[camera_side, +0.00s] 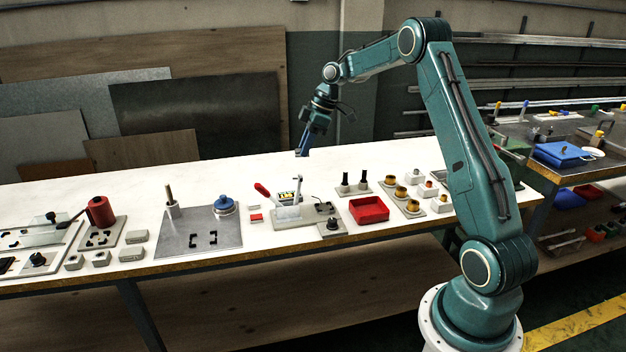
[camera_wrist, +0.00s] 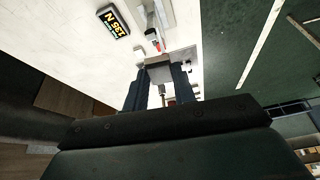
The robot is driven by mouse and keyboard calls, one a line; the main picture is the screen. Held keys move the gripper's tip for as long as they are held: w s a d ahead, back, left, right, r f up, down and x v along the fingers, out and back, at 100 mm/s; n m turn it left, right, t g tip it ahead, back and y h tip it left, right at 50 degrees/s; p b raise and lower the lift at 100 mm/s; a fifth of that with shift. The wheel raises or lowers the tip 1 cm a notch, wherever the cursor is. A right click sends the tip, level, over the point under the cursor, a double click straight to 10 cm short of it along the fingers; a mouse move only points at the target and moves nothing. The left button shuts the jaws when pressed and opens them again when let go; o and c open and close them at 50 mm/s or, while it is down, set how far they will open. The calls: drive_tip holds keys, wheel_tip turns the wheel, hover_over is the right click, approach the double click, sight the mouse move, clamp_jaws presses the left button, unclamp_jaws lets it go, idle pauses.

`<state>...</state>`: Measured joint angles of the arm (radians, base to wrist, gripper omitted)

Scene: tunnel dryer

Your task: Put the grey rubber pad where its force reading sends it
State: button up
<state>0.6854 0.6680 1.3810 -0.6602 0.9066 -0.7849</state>
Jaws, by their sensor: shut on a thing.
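My gripper (camera_side: 302,152) hangs above the white bench, over the area behind the lever press (camera_side: 288,212). In the wrist view the two dark blue fingers of my gripper (camera_wrist: 160,82) are shut on a grey block, which looks like the grey rubber pad (camera_wrist: 168,72). The pad is clear of the bench and cannot be made out in the side view. In the wrist view the display (camera_wrist: 114,22) shows yellow digits, turned over, that seem to read 136 N; the last digit is uncertain.
A red tray (camera_side: 368,210) lies right of the press, near brass cups on pale blocks (camera_side: 401,192). A grey plate (camera_side: 197,232) with a post and a blue-topped pot (camera_side: 224,205) is to the left. The back of the bench is free.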

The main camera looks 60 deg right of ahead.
sight(259, 237)
drive_tip(key=w+a+f+m+h, duration=0.1)
drive_tip(key=w+a+m, duration=0.35)
drive_tip(key=a, duration=0.95)
drive_tip(key=shift+n, duration=0.75)
drive_tip(key=f, duration=0.6)
drive_tip(key=w+f, duration=0.1)
drive_tip(key=f, duration=1.3)
drive_tip(key=shift+w+a+f, duration=0.15)
drive_tip(key=shift+w+f, duration=0.05)
drive_tip(key=shift+f, duration=0.05)
drive_tip(key=shift+f, duration=0.15)
drive_tip(key=o, duration=1)
drive_tip(key=v, duration=1.2)
drive_tip(key=shift+s+a, duration=0.1)
drive_tip(key=shift+s, duration=0.2)
drive_tip(key=shift+r, duration=0.25)
